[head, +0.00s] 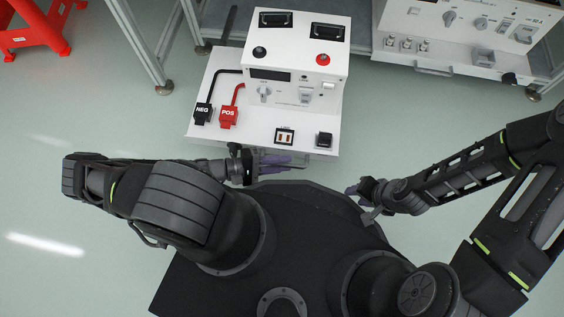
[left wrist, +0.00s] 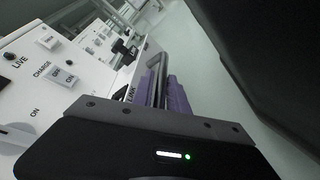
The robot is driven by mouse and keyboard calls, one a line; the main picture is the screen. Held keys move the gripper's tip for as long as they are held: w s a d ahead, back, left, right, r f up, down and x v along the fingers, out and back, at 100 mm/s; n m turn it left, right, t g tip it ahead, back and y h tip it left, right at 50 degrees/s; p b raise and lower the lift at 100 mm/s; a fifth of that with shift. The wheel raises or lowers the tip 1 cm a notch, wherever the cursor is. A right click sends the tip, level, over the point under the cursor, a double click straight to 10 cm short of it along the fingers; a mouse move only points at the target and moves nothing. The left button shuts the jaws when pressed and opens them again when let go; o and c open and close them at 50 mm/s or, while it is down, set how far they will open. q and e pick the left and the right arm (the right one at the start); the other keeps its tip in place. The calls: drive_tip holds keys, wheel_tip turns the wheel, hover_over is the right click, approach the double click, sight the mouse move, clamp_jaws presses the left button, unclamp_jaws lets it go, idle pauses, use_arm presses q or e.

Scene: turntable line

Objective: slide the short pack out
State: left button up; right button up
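No pack that I can name for certain shows in either view. A white bench unit (head: 205,105) stands in front of me, with black NEG (head: 203,112) and red POS (head: 229,117) plugs on its deck. My left gripper (head: 277,163) is at the unit's front edge, its purple fingers pointing right, beside a thin metal bar (head: 294,167). In the left wrist view the purple fingers (left wrist: 165,90) lie close on either side of a grey bar; I cannot tell whether they press on it. My right gripper (head: 362,195) is off to the right, away from the unit; its fingertips are partly hidden.
A raised white console (head: 292,50) with knobs and switches stands on the deck. A small socket plate (head: 285,136) and a black switch (head: 324,139) are near the front edge. A second white unit (head: 455,45) is at the back right, a red frame (head: 38,30) at the far left. The floor left is clear.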

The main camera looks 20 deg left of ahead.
use_arm(q)
drive_tip(key=shift+o, duration=1.3)
drive_tip(key=shift+s, duration=0.1)
drive_tip(key=p+v, duration=0.2)
drive_tip(key=v, duration=0.5)
drive_tip(key=shift+s+a, duration=0.2)
drive_tip(key=shift+a, duration=0.1)
drive_tip(key=shift+r, duration=0.1)
